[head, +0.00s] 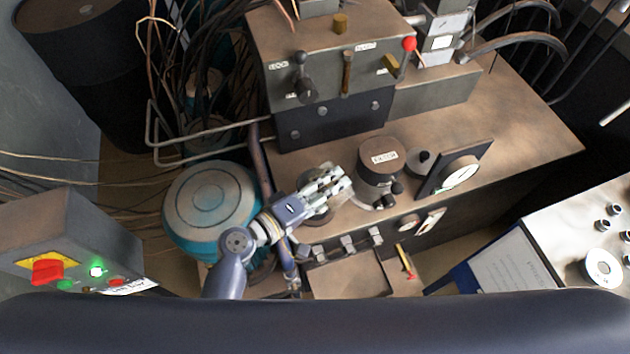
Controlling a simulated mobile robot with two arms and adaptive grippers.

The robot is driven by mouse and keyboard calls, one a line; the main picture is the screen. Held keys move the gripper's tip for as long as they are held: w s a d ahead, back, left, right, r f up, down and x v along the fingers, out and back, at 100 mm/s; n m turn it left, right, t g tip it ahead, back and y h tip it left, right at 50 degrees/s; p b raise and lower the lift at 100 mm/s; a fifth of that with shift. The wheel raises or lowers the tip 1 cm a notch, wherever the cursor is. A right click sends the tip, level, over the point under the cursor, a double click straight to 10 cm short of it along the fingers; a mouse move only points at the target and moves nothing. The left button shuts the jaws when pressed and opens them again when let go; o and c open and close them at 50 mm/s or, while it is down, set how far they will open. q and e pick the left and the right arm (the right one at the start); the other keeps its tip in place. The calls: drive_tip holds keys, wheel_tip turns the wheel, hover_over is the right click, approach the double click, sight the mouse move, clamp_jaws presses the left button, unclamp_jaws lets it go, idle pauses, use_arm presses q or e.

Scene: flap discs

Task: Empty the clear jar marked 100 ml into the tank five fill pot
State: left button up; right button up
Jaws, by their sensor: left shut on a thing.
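My left gripper (335,183) reaches in over the front of the brown bench, left of a dark lidded pot (378,165). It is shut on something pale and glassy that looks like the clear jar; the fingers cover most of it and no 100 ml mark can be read. A dark round pot or base (316,213) shows partly below the gripper. The lidded pot bears a white label too small to read, so I cannot tell which is the tank five fill pot. My right gripper is out of view.
A dial gauge (461,173) on a dark panel and a small knobbed lid (424,163) stand right of the lidded pot. A valve block with levers (330,65) rises behind. An open tray (348,277) sits in front. A red stop button (47,272) is at left.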

sight(317, 172)
use_arm(q)
drive_tip(key=shift+f+n, duration=0.1)
drive_tip(key=shift+n, duration=0.2)
drive_tip(key=shift+w+a+r+n+g+h+p, duration=0.2)
drive_tip(key=shift+r+n+p, duration=0.15)
drive_tip(key=shift+n+p, duration=0.35)
drive_tip(key=shift+w+a+r+n+g+h+p, duration=0.1)
drive_tip(key=shift+w+r+n+g+p, duration=0.15)
drive_tip(key=shift+n+p, duration=0.45)
idle(0.9)
drive_tip(key=shift+r+p, duration=0.1)
drive_tip(key=shift+p, duration=0.25)
drive_tip(key=shift+w+a+f+n, duration=0.2)
drive_tip(key=shift+a+f+n, duration=0.05)
drive_tip(key=shift+f+n, duration=0.25)
drive_tip(key=shift+w+a+r+n+g+h, duration=0.15)
drive_tip(key=shift+w+r+n+g+h, duration=0.15)
drive_tip(key=shift+n, duration=0.2)
drive_tip(key=shift+w+a+r+n+h+p, duration=0.1)
drive_tip(key=shift+w+a+n+h+p, duration=0.1)
drive_tip(key=shift+n+p, duration=0.25)
drive_tip(key=shift+w+a+r+n+h+p, duration=0.15)
drive_tip(key=shift+n+p, duration=0.1)
drive_tip(key=shift+n, duration=0.3)
drive_tip(key=shift+w+a+n+g, duration=0.25)
drive_tip(key=shift+w+n+g, duration=0.15)
drive_tip(key=shift+n, duration=0.4)
drive_tip(key=shift+w+a+n+h, duration=0.3)
drive_tip(key=shift+w+n+h, duration=0.1)
drive_tip(key=shift+n, duration=0.6)
